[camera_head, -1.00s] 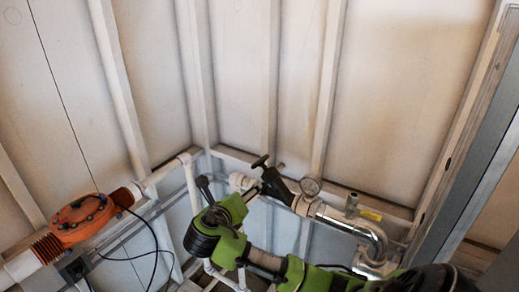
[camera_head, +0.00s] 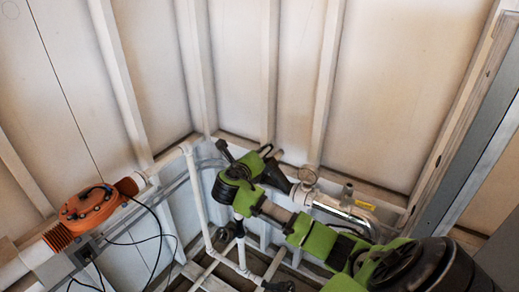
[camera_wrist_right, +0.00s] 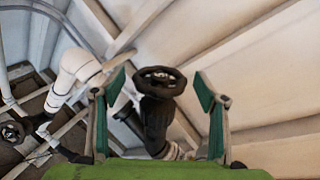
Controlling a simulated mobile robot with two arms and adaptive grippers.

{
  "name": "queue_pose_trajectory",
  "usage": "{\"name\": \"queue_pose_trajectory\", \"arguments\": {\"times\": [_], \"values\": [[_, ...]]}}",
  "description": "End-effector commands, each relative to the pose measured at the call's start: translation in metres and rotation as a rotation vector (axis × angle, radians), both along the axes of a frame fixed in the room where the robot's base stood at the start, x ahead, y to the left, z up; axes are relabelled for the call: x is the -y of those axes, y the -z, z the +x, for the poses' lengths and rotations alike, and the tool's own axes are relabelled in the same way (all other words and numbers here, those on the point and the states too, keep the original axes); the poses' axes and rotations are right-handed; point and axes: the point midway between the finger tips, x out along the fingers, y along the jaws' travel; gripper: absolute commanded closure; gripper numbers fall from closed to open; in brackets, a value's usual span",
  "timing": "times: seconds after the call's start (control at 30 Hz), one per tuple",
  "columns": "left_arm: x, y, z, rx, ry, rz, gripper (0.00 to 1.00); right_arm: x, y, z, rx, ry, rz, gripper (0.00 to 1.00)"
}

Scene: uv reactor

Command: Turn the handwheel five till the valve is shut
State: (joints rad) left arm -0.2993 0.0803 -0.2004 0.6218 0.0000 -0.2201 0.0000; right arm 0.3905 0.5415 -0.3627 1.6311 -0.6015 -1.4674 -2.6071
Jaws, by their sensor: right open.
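A black handwheel (camera_wrist_right: 160,76) on a black valve body (camera_wrist_right: 158,125) stands in the middle of the right wrist view. My right gripper (camera_wrist_right: 160,86) is open, with one green-padded finger on each side of the wheel. Gaps show between the pads and the rim. In the head view my green and black right arm reaches in from the lower right, and its gripper end (camera_head: 265,155) is at the valve, hiding the wheel. The black valve body (camera_head: 277,179) shows partly behind it. No number is readable on the wheel. My left gripper is not in view.
An orange reactor housing (camera_head: 89,206) with cables is at the left. White pipes (camera_head: 195,190) run below. Another dark handwheel (camera_wrist_right: 12,131) shows at the wrist view's left.

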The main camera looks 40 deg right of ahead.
Motion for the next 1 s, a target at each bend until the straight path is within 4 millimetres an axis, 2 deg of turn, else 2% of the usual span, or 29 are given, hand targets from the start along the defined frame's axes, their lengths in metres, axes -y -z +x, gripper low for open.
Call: {"name": "queue_pose_trajectory", "arguments": {"times": [0.2,0.47,0.6,0.63,1.0], "values": [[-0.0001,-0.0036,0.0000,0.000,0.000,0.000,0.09,0.0119,0.0040,0.0065,0.000,0.001,0.001,0.33],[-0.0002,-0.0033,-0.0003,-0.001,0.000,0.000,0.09,0.0125,0.0046,0.0072,0.001,0.000,0.000,0.33],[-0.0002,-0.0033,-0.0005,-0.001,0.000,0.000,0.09,0.0123,0.0044,0.0071,0.001,0.000,0.001,0.67],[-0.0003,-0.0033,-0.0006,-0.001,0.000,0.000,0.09,0.0123,0.0044,0.0071,0.001,0.000,0.001,0.71],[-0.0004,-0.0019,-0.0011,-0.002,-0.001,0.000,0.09,0.0115,0.0045,0.0078,0.009,0.024,-0.024,0.71]]}}
